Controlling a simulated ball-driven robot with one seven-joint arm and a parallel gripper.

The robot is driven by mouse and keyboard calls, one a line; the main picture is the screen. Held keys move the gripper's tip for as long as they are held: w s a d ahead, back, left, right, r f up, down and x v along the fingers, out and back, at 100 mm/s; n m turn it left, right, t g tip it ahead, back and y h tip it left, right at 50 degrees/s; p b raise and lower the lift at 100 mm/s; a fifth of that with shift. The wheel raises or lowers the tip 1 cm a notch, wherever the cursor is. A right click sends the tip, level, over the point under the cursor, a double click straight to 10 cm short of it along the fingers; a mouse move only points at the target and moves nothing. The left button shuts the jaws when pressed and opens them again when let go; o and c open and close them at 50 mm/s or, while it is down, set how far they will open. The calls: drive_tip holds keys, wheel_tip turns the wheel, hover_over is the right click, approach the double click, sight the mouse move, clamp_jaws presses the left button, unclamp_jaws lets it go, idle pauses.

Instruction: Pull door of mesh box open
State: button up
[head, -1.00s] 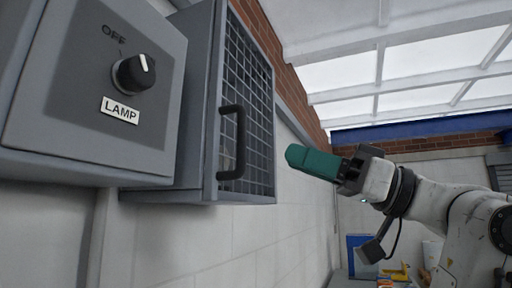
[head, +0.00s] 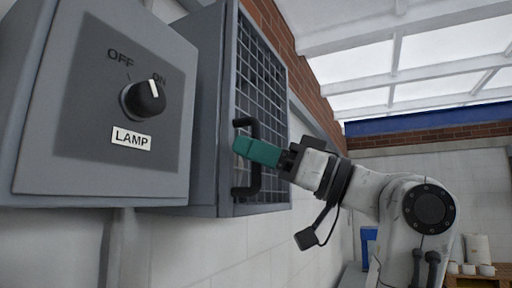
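The mesh box (head: 213,120) is a grey metal box on the wall. Its wire mesh door (head: 262,75) faces right and looks closed. A black bar handle (head: 247,191) stands upright on the door's near side. My gripper (head: 240,147), with teal fingers, lies across the middle of the handle in the picture and hides that part of it. Only one finger side shows, so I cannot tell whether the fingers are around the handle or just in front of it, or whether they touch it.
A grey lamp switch box (head: 75,165) with a black knob (head: 143,99) stands close on the left. White block wall (head: 240,245) lies below the mesh box. A low surface with white containers (head: 478,250) is at the far right.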

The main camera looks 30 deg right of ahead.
drive_tip(key=shift+c, duration=0.2)
clamp_jaws()
idle(0.3)
